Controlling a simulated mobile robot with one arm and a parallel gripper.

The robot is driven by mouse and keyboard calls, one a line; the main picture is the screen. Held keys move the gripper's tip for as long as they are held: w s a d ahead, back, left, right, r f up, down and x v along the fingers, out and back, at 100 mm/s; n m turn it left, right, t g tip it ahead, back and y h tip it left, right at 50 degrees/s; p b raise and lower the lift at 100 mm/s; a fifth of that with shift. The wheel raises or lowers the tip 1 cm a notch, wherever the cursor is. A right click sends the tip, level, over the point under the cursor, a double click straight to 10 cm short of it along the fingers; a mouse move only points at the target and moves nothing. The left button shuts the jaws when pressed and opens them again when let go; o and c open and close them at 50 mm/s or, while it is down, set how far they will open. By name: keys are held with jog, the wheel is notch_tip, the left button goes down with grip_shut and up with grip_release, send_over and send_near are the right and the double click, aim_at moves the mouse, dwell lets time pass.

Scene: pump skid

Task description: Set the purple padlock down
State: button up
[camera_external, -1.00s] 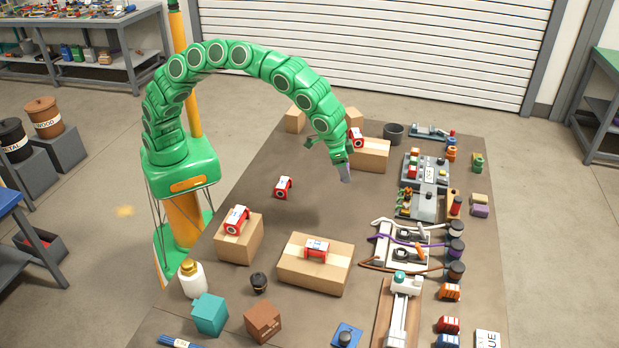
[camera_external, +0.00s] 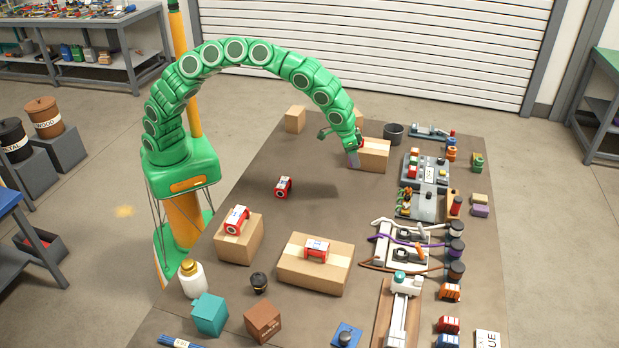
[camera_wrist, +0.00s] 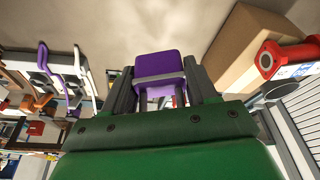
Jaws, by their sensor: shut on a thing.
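The purple padlock (camera_wrist: 158,65) sits between the two dark fingers of my gripper (camera_wrist: 159,88) in the wrist view, with a grey bar across it. My gripper is shut on it. In the external view my gripper (camera_external: 352,157) hangs low over the far part of the brown table (camera_external: 325,175), at the left side of a cardboard box (camera_external: 375,156). Only a small purplish patch of the padlock shows there. I cannot tell whether the padlock touches the table.
In the wrist view a red and white part (camera_wrist: 284,58) lies on the cardboard box to the right. Another red and white part (camera_external: 283,187) stands on the table nearer the camera. Fixtures with hoses (camera_external: 405,243) line the right side. The table's middle is largely clear.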

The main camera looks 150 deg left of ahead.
jog(key=shift+w+a+f, duration=1.8)
jog(key=shift+w+a, duration=0.95)
jog(key=shift+a, duration=0.2)
send_over(388, 197)
jog(key=d, duration=0.1)
jog(key=shift+s+d+f, duration=0.1)
jog(key=shift+s+f, duration=0.1)
jog(key=shift+f, duration=1.15)
jog(key=shift+s+d+f, duration=0.1)
jog(key=shift+s+f, duration=0.1)
jog(key=shift+f, duration=1.15)
jog(key=shift+w+a+f, duration=0.15)
jog(key=shift+w+f, duration=0.1)
jog(key=shift+f, duration=1.65)
jog(key=o, duration=1.1)
jog(key=shift+f, duration=0.15)
jog(key=shift+o, duration=0.2)
jog(key=v, duration=1.2)
